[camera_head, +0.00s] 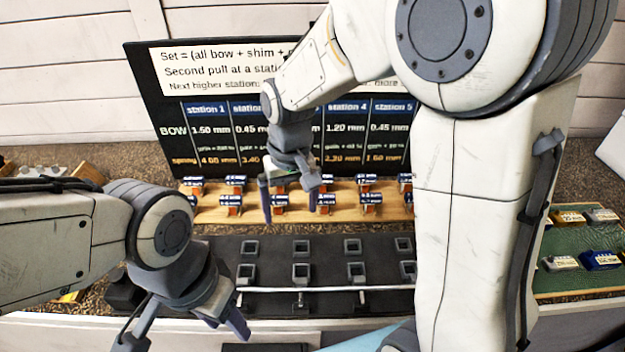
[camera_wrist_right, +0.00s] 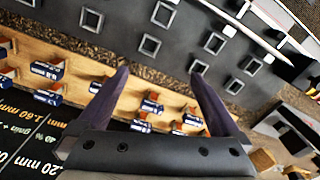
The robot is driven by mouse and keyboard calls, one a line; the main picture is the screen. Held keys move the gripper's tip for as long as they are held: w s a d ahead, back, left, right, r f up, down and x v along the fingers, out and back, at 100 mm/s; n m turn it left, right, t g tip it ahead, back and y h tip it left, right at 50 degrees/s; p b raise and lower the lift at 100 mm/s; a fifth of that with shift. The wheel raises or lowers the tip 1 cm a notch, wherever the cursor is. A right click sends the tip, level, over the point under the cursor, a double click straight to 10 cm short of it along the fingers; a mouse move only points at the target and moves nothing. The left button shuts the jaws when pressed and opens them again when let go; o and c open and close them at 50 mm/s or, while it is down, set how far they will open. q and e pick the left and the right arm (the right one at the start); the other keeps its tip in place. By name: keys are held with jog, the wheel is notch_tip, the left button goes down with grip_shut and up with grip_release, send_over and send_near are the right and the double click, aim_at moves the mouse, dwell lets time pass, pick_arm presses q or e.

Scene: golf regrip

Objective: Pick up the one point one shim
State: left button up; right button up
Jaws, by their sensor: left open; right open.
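Several small blue-labelled pieces with orange-brown parts stand in two rows on a wooden rack (camera_head: 330,215). One piece (camera_head: 371,199) is at the right of the front row. The labels are too small to tell which one reads one point one. My right gripper (camera_head: 289,203) is open above the rack, fingers pointing down. In the right wrist view, my right gripper (camera_wrist_right: 160,70) is empty, with a labelled piece (camera_wrist_right: 151,104) seen beyond and between its fingers. My left gripper (camera_head: 222,318) is open at the lower left, in front of the dark fixture, away from the rack.
A dark board (camera_head: 172,120) with station text stands behind the rack. A dark mat (camera_head: 325,254) with several square sockets and a pale rod (camera_head: 330,289) lies in front. A green tray (camera_head: 565,282) with labelled blocks is at the right. My right arm hides the rack's right end.

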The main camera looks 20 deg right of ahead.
aim_at(325, 196)
jog(key=w+d+m+p, duration=0.1)
jog(key=w+d, duration=0.2)
jog(key=w+d+m+p, duration=0.1)
jog(key=w+d, duration=0.2)
jog(key=d, duration=0.1)
jog(key=w+d+f+m+p, duration=0.1)
jog(key=w+d+m, duration=0.1)
jog(key=w+d, duration=0.1)
jog(key=shift+w+d+f, duration=0.1)
jog(key=shift+w+d, duration=0.15)
jog(key=shift+w, duration=0.25)
notch_tip(325, 196, down, 4)
jog(key=shift+r+p, duration=0.2)
jog(key=shift+p, duration=0.2)
notch_tip(325, 196, down, 5)
jog(key=shift+d+r+p, duration=0.1)
jog(key=shift+r+p, duration=0.05)
jog(key=shift+p, duration=0.95)
jog(key=shift+f, duration=0.5)
pick_arm(q)
notch_tip(325, 196, up, 8)
jog(key=shift+f, duration=0.2)
pick_arm(e)
jog(key=c, duration=1.4)
